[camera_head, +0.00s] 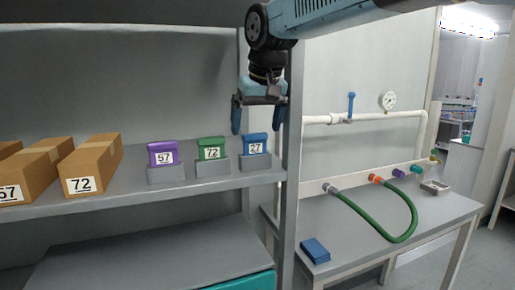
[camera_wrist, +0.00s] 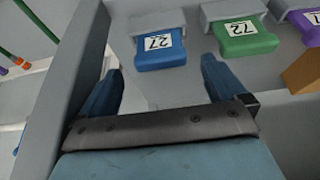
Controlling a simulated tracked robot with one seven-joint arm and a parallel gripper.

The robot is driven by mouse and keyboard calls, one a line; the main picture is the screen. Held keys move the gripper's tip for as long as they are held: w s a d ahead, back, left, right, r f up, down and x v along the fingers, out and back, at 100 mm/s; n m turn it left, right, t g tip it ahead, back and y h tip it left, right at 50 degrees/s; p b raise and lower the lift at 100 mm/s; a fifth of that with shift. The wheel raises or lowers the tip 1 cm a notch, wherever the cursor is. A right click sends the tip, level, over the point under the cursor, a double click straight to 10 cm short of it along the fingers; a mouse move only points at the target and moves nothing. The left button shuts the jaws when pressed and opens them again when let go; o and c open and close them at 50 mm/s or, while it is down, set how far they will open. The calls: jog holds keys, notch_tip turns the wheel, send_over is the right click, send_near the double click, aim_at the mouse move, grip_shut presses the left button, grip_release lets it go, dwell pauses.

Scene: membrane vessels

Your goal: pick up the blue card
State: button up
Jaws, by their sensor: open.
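The blue card (camera_head: 255,144), marked 27, stands upright in a grey holder at the right end of the shelf's row of cards. It also shows in the wrist view (camera_wrist: 160,55), ahead of my fingers and between their lines. My gripper (camera_head: 258,128) is open and empty, with its two blue fingers pointing down above the blue card in the head view. In the wrist view my gripper (camera_wrist: 160,85) has its fingers spread wide, apart from the card. The holder's lower part covers the card's bottom.
Beside it stand a green card (camera_head: 212,148) marked 72 and a purple card (camera_head: 163,153) marked 57. Brown boxes (camera_head: 92,163) are at left. A shelf post (camera_head: 291,150) rises close right of my gripper. A blue block (camera_head: 315,250) and green hose (camera_head: 395,238) lie on the table.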

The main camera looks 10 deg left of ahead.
aim_at(255, 134)
jog(key=shift+x, duration=1.9)
jog(key=shift+c, duration=0.2)
jog(key=c, duration=1)
jog(key=shift+r, duration=0.15)
